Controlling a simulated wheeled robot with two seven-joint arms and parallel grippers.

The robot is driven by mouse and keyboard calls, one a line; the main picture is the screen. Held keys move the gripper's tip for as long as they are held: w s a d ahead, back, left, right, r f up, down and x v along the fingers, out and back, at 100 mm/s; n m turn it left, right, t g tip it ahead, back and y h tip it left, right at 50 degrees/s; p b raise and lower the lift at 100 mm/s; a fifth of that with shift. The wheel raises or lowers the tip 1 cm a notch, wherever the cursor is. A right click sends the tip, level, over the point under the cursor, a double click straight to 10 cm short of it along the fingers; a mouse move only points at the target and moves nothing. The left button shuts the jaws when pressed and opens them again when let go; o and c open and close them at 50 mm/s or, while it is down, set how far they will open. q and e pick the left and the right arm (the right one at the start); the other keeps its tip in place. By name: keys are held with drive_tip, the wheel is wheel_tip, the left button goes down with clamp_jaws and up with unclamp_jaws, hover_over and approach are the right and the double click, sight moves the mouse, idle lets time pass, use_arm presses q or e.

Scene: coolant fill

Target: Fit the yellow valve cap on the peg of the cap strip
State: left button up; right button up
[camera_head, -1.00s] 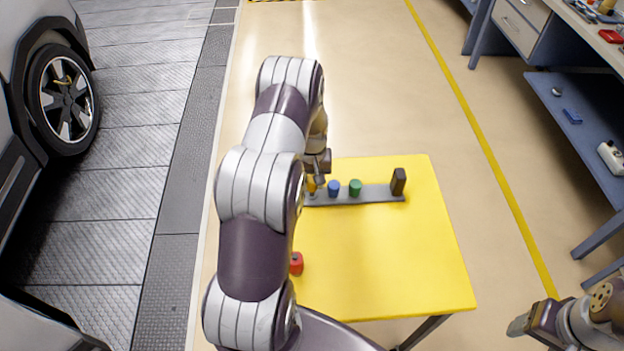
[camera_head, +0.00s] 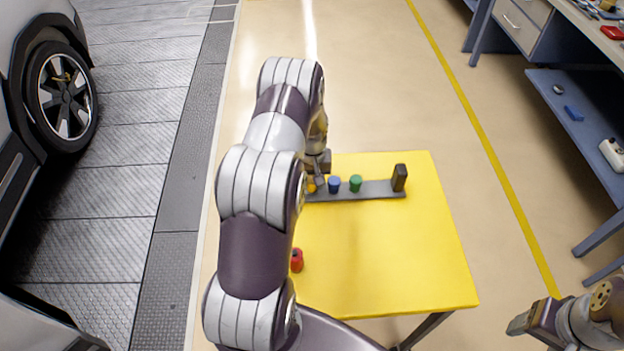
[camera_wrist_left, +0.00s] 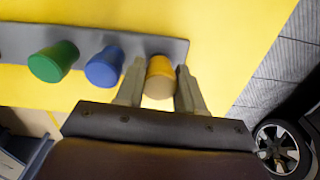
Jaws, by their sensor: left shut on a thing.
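The yellow valve cap (camera_wrist_left: 160,78) sits between the fingers of my left gripper (camera_wrist_left: 158,88), which is shut on it, at the end of the grey cap strip (camera_wrist_left: 18,42). In the head view the yellow cap (camera_head: 312,186) shows only in part beside my left gripper (camera_head: 318,180), at the left end of the strip (camera_head: 378,189). The peg is hidden, so I cannot tell how the cap sits on it. A blue cap (camera_head: 334,184) and a green cap (camera_head: 355,183) stand on the strip. My right gripper (camera_head: 518,323) is at the lower right, away from the table.
A red cap (camera_head: 296,260) stands on the yellow table (camera_head: 390,260), near my left arm. A dark block (camera_head: 399,177) stands at the strip's right end. The table's front right is clear. A car (camera_head: 65,95) is at left, a workbench (camera_head: 590,110) at right.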

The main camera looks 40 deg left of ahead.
use_arm(q)
drive_tip(key=shift+f+b, duration=0.3)
drive_tip(key=shift+f, duration=0.15)
drive_tip(key=o, duration=0.9)
wheel_tip(320, 180, up, 13)
drive_tip(key=shift+f+b, duration=0.2)
drive_tip(key=shift+b, duration=0.5)
